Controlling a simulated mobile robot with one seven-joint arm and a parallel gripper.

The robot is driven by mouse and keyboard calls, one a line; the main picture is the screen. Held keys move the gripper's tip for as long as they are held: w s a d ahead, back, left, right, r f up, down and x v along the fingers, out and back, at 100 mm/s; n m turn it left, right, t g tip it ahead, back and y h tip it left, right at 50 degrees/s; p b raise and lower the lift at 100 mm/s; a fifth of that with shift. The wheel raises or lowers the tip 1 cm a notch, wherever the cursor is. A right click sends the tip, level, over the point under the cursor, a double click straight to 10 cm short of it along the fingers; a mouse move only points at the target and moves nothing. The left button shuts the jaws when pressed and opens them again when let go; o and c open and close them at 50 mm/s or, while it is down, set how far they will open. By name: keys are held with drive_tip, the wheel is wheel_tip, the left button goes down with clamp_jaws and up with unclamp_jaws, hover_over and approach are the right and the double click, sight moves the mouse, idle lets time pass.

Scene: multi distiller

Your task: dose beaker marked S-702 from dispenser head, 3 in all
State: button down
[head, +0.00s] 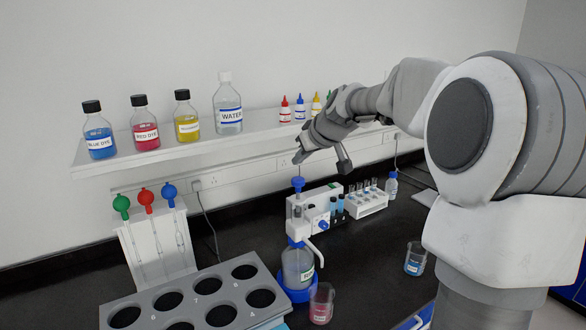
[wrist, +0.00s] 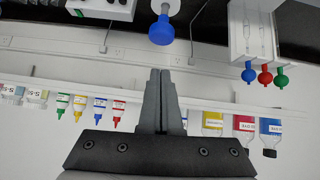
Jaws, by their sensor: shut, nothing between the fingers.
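The dispenser (head: 307,215) stands on a bottle (head: 297,266) in a blue base, with a blue plunger knob (head: 299,184) on top and a spout (head: 317,252) at its right. A beaker with pink liquid (head: 321,304) stands near and below the spout; its label is too small to read. Another beaker with blue liquid (head: 415,259) stands farther right, label also unreadable. My gripper (head: 299,157) is shut and empty, apart from and above the plunger knob. In the wrist view the shut fingers (wrist: 160,72) point toward the blue knob (wrist: 161,31).
A grey holed rack (head: 195,283) fills the front left. A pipette stand (head: 160,245) is behind it. The shelf (head: 185,152) holds dye bottles and a water bottle (head: 228,105). A white vial rack (head: 368,202) stands right of the dispenser. Dark bench is clear between the beakers.

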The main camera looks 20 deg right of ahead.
sight(300, 183)
drive_tip(key=shift+d+f, duration=0.15)
drive_tip(key=shift+f, duration=1.8)
wheel_tip(300, 183, down, 3)
drive_tip(key=b, duration=0.3)
drive_tip(key=shift+b, duration=0.3)
drive_tip(key=shift+s+r, duration=0.1)
